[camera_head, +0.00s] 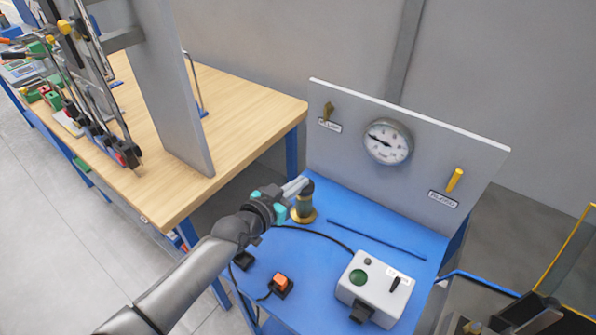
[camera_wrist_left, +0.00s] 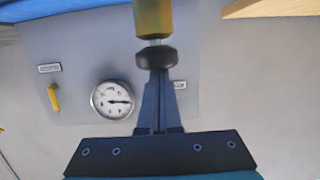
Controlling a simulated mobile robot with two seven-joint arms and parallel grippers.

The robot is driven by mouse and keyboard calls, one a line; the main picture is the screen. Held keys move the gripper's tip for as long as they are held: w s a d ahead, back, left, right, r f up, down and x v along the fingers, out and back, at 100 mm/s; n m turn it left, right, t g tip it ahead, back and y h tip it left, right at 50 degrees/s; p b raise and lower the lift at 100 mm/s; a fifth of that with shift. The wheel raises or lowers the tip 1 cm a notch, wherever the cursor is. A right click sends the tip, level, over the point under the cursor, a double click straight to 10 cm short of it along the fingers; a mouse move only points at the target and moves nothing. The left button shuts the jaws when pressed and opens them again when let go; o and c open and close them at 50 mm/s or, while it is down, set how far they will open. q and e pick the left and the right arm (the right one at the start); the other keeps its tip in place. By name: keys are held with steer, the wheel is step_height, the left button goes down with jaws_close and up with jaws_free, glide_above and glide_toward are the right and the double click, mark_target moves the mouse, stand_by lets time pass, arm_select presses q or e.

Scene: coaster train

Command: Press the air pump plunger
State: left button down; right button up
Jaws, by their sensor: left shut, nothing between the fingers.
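The air pump (camera_head: 304,208) stands upright on the blue bench top, with a brass body on a round base and a black plunger knob (camera_head: 308,186) on top. In the left wrist view, which looks upside down, the brass body (camera_wrist_left: 153,18) and the knob (camera_wrist_left: 157,58) show, with a short pale rod between them. My left gripper (camera_head: 300,184) is shut and empty, its fingertips at the knob. In the left wrist view the closed fingers (camera_wrist_left: 156,75) line up with the knob; I cannot tell whether they touch it. My right gripper is not in view.
A grey panel behind the pump carries a dial gauge (camera_head: 388,142), a yellow handle (camera_head: 455,179) and a brass lever (camera_head: 328,110). A control box (camera_head: 374,287) and an orange switch (camera_head: 281,281) sit in front. A wooden table (camera_head: 240,105) stands at left.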

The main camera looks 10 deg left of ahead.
arm_select(q)
steer(key=shift+s+f, duration=0.15)
steer(key=shift+f, duration=0.2)
step_height(320, 180, up, 5)
steer(key=p, duration=0.4)
steer(key=shift+f, duration=0.15)
steer(key=v, duration=0.9)
steer(key=shift+s+a+p, duration=0.25)
steer(key=shift+s+p, duration=0.05)
